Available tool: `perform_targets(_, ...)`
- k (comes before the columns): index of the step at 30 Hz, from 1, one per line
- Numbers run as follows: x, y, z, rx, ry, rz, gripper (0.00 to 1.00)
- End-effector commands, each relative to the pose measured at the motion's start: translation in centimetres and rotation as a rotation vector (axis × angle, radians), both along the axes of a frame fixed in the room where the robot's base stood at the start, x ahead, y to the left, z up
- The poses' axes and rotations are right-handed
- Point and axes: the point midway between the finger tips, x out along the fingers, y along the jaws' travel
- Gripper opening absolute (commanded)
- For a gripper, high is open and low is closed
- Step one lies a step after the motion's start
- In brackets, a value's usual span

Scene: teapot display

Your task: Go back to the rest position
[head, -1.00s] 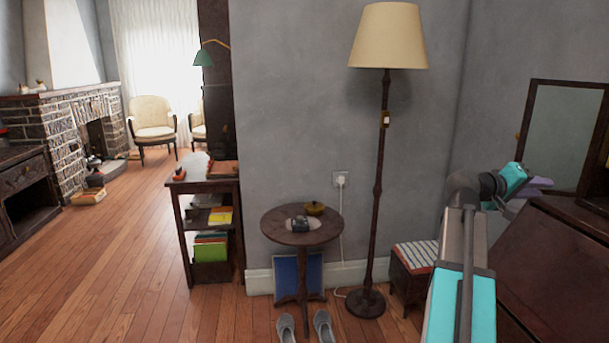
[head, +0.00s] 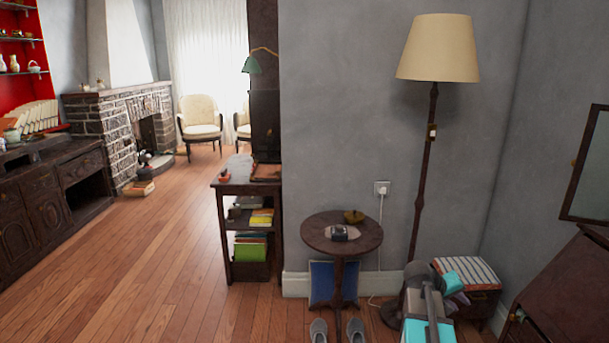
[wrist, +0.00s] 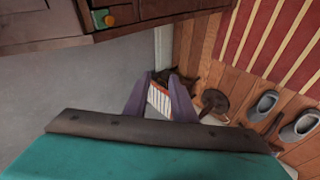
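My gripper (wrist: 158,85) shows in the wrist view with two purple fingers apart. I see nothing held between them; a striped stool top shows through the gap, farther down. In the head view my turquoise and grey arm is low at the bottom right, in front of the stool (head: 468,272) and the lamp's foot.
A floor lamp (head: 438,50) and a small round table (head: 315,232) stand by the grey wall. Slippers (head: 318,331) lie below the table. A dark desk (head: 570,285) is at right. The wooden floor (head: 150,260) at left is clear.

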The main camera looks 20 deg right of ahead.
Motion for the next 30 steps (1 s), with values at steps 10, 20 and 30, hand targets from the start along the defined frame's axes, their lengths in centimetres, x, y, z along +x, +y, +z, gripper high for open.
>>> perform_targets(10,0.3,10.6,-10.5,0.211,0.087,0.071,0.23)
perform_targets(20,-2.4,20.8,-18.9,0.398,0.189,0.114,0.23)
perform_targets(30,-8.0,30.9,-25.6,0.575,0.313,0.134,0.23)
